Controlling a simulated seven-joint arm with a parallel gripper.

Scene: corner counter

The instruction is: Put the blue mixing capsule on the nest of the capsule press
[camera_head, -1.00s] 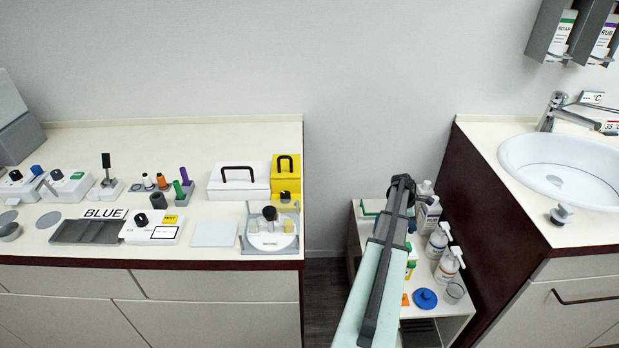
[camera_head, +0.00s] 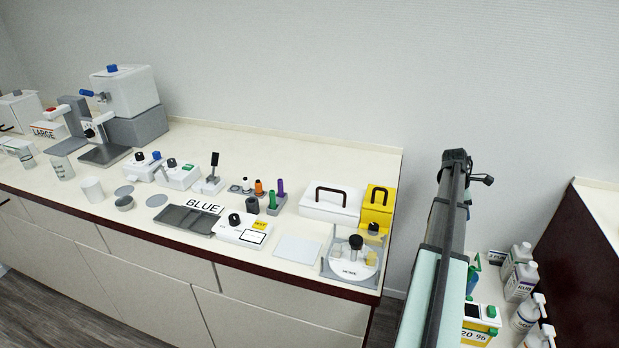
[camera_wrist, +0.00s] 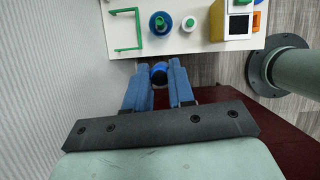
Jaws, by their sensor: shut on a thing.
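In the wrist view my gripper (camera_wrist: 159,82) has its blue fingers closed on the blue mixing capsule (camera_wrist: 159,69), a small blue cylinder with a dark end facing the camera. Part of its sides is hidden by the fingers. In the head view my arm stands at the right of the counter, and the capsule is not visible there. I cannot tell for sure which device is the capsule press; a small pale base with an upright black lever (camera_head: 212,170) on the counter may be it. Its nest cannot be made out. My gripper is well apart from that counter.
The counter holds a grey tray (camera_head: 170,217) by a BLUE label, a white control box (camera_head: 236,235), a turntable (camera_head: 352,262), a yellow box (camera_head: 378,207) and a white handled box (camera_head: 330,208). A white cart with bottles (camera_head: 519,282) stands right.

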